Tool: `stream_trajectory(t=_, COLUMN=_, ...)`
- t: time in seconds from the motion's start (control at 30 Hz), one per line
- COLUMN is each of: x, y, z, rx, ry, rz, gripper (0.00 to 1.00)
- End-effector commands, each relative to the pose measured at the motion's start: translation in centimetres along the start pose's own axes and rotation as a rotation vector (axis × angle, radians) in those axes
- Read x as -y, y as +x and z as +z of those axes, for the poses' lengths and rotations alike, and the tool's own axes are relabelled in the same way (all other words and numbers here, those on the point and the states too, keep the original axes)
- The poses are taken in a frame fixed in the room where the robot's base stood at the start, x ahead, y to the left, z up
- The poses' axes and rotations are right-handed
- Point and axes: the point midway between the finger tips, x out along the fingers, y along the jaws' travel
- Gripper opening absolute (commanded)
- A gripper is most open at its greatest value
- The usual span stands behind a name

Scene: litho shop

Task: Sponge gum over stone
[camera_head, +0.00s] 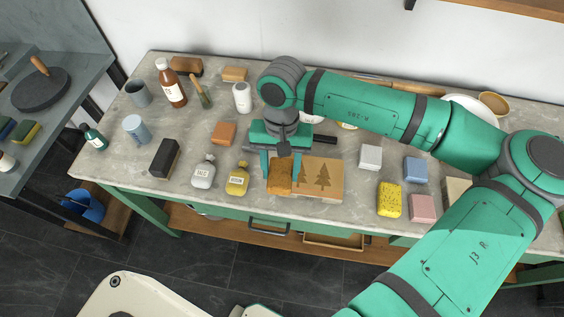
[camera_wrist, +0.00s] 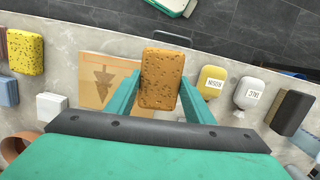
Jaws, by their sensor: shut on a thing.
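My gripper (camera_head: 281,172) is shut on a brown-orange sponge (camera_head: 280,177), one finger on each side of it. In the wrist view the sponge (camera_wrist: 161,79) sits between the two green fingers of my gripper (camera_wrist: 160,92). In the wrist view the stone (camera_wrist: 93,65) shows one tree.
Bottles and jars crowd the back left.

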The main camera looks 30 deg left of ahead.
Motion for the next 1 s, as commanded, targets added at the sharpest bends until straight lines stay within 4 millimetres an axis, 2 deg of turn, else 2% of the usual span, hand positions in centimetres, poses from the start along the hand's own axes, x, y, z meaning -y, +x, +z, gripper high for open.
stream_trajectory(t=0.33, x=0.3, y=-2.7, z=0.4, rx=-0.001, ry=-0.007, rz=0.002, gripper=0.27)
stream_trajectory(t=1.0, x=0.3, y=-2.8, z=0.5, rx=0.000, ry=-0.008, rz=0.001, gripper=0.27)
